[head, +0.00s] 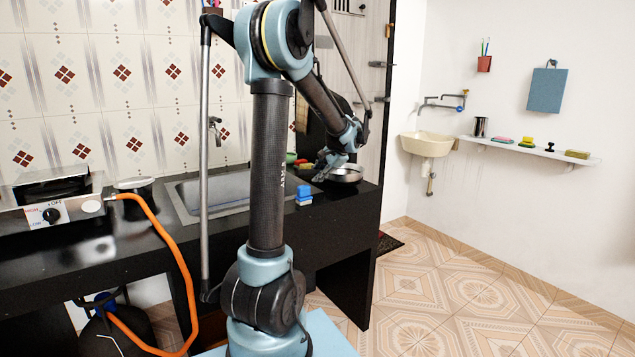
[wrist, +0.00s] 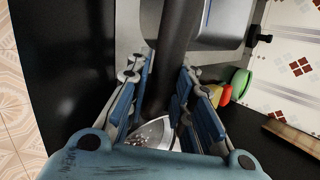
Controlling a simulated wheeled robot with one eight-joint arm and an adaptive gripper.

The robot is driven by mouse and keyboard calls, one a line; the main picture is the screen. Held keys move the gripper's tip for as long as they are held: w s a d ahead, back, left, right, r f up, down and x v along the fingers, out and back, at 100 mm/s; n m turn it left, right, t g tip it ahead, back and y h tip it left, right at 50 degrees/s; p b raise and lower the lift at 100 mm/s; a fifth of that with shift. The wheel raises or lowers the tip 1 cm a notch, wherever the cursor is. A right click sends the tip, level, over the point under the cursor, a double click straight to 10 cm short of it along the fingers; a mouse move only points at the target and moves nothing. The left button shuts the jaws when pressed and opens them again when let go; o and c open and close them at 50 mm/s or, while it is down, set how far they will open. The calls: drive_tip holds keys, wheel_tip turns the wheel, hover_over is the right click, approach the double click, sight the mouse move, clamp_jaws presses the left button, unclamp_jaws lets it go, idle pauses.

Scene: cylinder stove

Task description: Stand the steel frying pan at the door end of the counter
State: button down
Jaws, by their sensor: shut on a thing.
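The steel frying pan (head: 345,175) is at the right end of the black counter (head: 130,240), the end by the door (head: 357,50). My gripper (head: 326,172) is at the pan's left side in the head view. In the wrist view my gripper (wrist: 165,85) has its blue-padded fingers on either side of the pan's dark handle (wrist: 178,35) and is shut on it. Part of the shiny pan body (wrist: 157,130) shows below, between the fingers; the rest is hidden by the gripper. I cannot tell whether the pan touches the counter.
A steel sink (head: 225,190) lies left of the pan. A blue, white and yellow block (head: 304,195) stands near the counter's front edge. Green and red items (wrist: 240,82) lie by the tiled wall. A stove (head: 60,205) with an orange hose is at the left.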

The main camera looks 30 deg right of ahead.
drive_tip(key=shift+f, duration=1.25)
drive_tip(key=c, duration=1.4)
unclamp_jaws()
drive_tip(key=shift+s, duration=0.1)
drive_tip(key=v, duration=1.2)
drive_tip(key=s+a+f+n+g, duration=0.1)
drive_tip(key=a+n, duration=0.1)
drive_tip(key=a, duration=0.8)
drive_tip(key=s+a+f+n+g, duration=0.1)
drive_tip(key=s+a+f+n, duration=0.1)
drive_tip(key=a, duration=0.8)
drive_tip(key=s+a+f+n+g, duration=0.1)
drive_tip(key=a+n, duration=0.3)
drive_tip(key=a, duration=0.6)
drive_tip(key=shift+s+f+g, duration=0.15)
drive_tip(key=shift+f+g, duration=0.3)
drive_tip(key=shift+g, duration=0.05)
drive_tip(key=s+a+f+n+h, duration=0.1)
drive_tip(key=s+a+f+n, duration=0.4)
drive_tip(key=s, duration=0.3)
drive_tip(key=s+a+f+n+g+h, duration=0.1)
drive_tip(key=s+a+f+n, duration=0.4)
drive_tip(key=s+a+f, duration=0.2)
drive_tip(key=shift+s+a+f+g+h, duration=0.2)
drive_tip(key=shift+s+f+g+h, duration=0.15)
drive_tip(key=shift+s+f, duration=0.6)
